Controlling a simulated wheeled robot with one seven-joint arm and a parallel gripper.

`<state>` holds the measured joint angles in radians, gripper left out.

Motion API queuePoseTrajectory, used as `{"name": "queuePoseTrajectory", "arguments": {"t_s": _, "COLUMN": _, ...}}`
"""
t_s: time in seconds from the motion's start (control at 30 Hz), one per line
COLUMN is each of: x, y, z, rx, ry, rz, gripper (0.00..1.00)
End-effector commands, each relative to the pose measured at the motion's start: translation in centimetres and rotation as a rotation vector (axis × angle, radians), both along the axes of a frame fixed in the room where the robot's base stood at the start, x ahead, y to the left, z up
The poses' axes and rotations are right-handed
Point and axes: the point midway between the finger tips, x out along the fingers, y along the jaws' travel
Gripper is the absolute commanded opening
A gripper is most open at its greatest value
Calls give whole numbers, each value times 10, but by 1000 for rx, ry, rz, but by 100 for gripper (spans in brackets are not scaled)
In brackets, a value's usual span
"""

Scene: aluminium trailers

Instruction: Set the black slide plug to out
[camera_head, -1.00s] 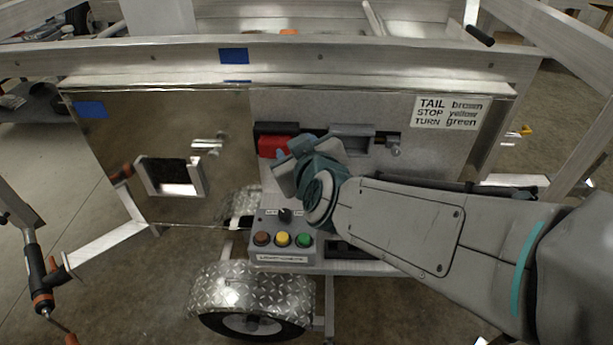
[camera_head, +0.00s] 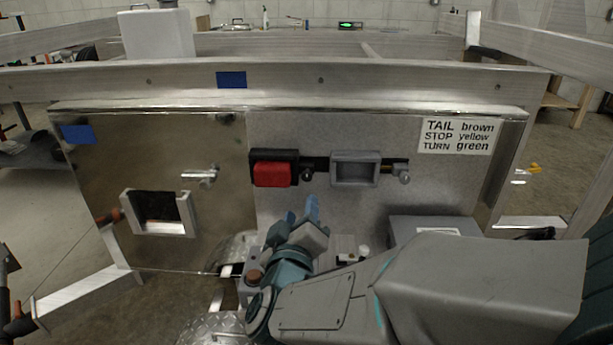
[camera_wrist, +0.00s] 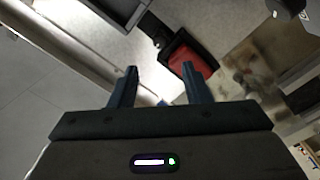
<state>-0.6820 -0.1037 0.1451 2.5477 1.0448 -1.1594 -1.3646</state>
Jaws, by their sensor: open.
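On the metal panel (camera_head: 380,220) a dark slot runs between a red block (camera_head: 272,174) in a black housing and a grey rectangular frame (camera_head: 355,170). A small dark knob (camera_head: 307,175) sits just right of the red block; it may be the black slide plug, but I cannot tell its setting. A grey knob (camera_head: 402,173) is at the slot's right end. My gripper (camera_head: 302,214) is open and empty, below the red block and apart from the panel. In the wrist view, its fingers (camera_wrist: 160,72) point toward the red block (camera_wrist: 194,66) and dark knob (camera_wrist: 160,38).
The shiny left panel (camera_head: 110,190) carries a latch handle (camera_head: 200,174) and a U-shaped bracket (camera_head: 160,228). A label (camera_head: 456,135) is at the upper right. A grey box (camera_head: 435,222) stands at the lower right. My arm hides most of the button box below.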

Motion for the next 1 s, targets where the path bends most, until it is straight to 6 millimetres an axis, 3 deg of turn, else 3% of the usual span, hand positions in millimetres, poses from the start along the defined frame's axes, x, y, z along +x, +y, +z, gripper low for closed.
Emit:
{"name": "queuePoseTrajectory", "arguments": {"t_s": 0.47, "x": 31, "y": -3, "z": 4, "rx": -3, "ry": 4, "rz": 0, "gripper": 43}}
{"name": "queuePoseTrajectory", "arguments": {"t_s": 0.7, "x": 82, "y": -8, "z": -1, "rx": 2, "ry": 0, "rz": -1, "gripper": 43}}
{"name": "queuePoseTrajectory", "arguments": {"t_s": 1.0, "x": 111, "y": -10, "z": -1, "rx": 1, "ry": 1, "rz": 1, "gripper": 43}}
